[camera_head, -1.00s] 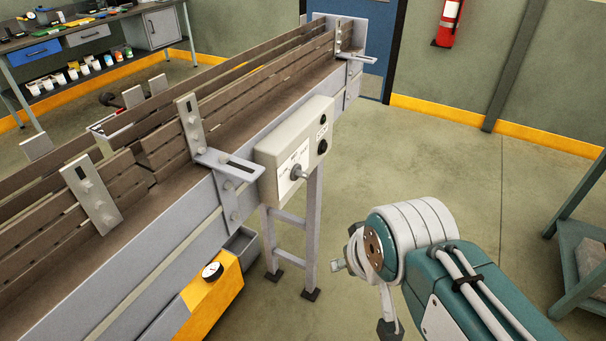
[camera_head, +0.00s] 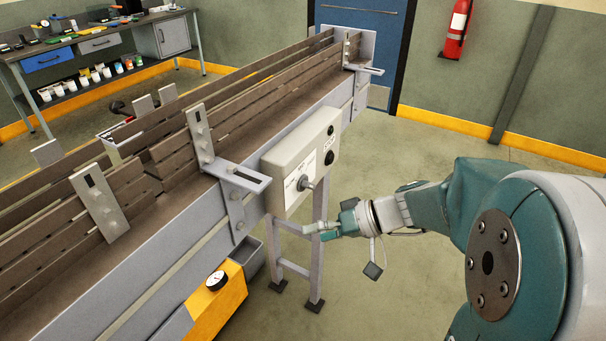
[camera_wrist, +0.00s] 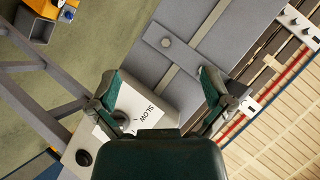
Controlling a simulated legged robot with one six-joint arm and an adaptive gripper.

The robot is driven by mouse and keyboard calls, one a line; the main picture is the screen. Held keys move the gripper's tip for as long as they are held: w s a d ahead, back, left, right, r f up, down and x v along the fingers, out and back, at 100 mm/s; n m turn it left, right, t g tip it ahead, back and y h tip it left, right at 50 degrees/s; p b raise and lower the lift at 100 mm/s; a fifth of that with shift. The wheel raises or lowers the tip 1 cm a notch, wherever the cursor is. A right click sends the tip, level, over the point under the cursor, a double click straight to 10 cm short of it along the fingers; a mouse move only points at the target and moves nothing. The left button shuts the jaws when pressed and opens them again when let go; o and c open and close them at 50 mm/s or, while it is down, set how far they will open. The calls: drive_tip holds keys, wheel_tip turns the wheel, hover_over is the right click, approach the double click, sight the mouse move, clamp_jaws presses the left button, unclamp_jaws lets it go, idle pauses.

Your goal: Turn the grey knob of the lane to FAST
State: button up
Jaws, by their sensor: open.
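The grey knob (camera_head: 304,183) sits on the front face of a pale control box (camera_head: 280,170) on the side of the roller lane (camera_head: 190,235). My gripper (camera_head: 322,229) is just right of and below the knob, apart from it, with its fingers towards the box. In the wrist view my gripper (camera_wrist: 160,88) has its two fingers spread wide with nothing between them. There the knob (camera_wrist: 121,119) shows beside the left finger, partly hidden by my gripper.
Two dark round buttons (camera_head: 329,157) are on the box's right end. A metal bracket (camera_head: 235,177) juts out left of the box. Lane legs (camera_head: 318,260) stand below it, near a yellow unit with a gauge (camera_head: 216,281). The floor to the right is open.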

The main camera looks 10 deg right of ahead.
drive_tip(key=w+d+f+t+y, duration=0.1)
drive_tip(key=w+d+t+y, duration=0.15)
drive_tip(key=w+d, duration=0.2)
drive_tip(key=m+t, duration=0.2)
drive_tip(key=t, duration=0.4)
approach(313, 186)
drive_tip(key=shift+h, duration=0.45)
drive_tip(key=x, duration=1)
drive_tip(key=shift+w+a+r, duration=0.1)
drive_tip(key=shift+a+r, duration=0.15)
drive_tip(key=shift+a, duration=0.15)
drive_tip(key=shift+c, duration=0.3)
drive_tip(key=c, duration=1)
